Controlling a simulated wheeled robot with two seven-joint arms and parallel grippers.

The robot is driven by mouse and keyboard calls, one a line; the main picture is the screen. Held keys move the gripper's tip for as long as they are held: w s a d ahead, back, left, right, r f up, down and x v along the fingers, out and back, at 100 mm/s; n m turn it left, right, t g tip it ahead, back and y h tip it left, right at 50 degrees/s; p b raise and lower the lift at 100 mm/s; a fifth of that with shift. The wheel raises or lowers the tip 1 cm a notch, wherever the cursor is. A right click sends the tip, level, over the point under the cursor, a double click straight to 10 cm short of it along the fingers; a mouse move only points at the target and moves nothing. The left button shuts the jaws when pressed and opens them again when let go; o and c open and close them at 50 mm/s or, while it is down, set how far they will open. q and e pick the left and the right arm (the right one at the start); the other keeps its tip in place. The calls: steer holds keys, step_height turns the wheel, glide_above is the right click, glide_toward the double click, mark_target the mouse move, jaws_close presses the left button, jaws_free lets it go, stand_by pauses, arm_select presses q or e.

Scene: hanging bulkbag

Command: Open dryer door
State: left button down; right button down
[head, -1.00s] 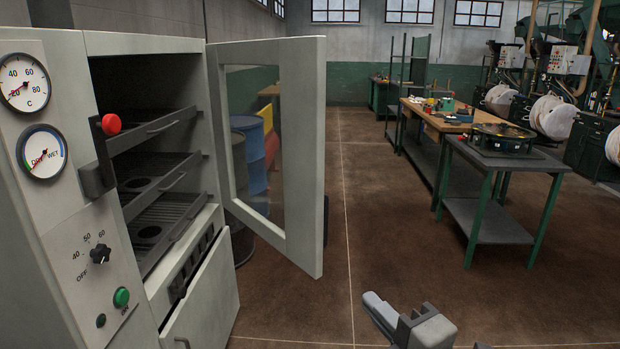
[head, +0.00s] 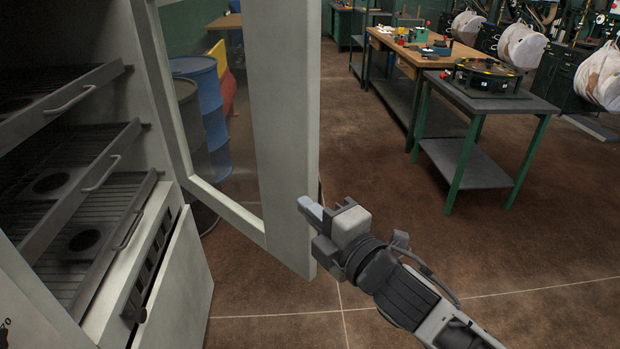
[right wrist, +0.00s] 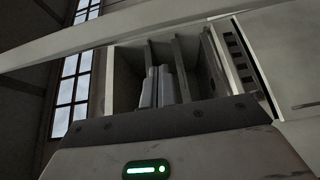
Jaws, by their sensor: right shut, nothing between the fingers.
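The dryer door (head: 285,130) is a light grey frame with a clear window, and it stands swung open to the right of the dryer cabinet (head: 140,110). My right gripper (head: 308,208) is at the door's lower free edge in the head view, and the picture does not settle whether it touches. Its fingers (right wrist: 157,88) are together and empty in the right wrist view, with the open dryer interior (right wrist: 190,70) beyond them. My left gripper is not in view.
Wire shelves with handles (head: 85,180) fill the dryer, above a tilted lower panel (head: 178,285). A blue barrel (head: 205,100) stands behind the door. A green-legged table (head: 490,105) is at the right. The brown floor (head: 450,245) between is clear.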

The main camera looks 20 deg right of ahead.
mark_target(302, 177)
steer(key=w, duration=0.2)
steer(key=w+d+p, duration=0.1)
steer(key=w, duration=0.3)
steer(key=shift+d, duration=0.3)
steer(key=shift+w+d, duration=0.2)
steer(key=shift+d, duration=0.1)
steer(key=shift+d, duration=0.2)
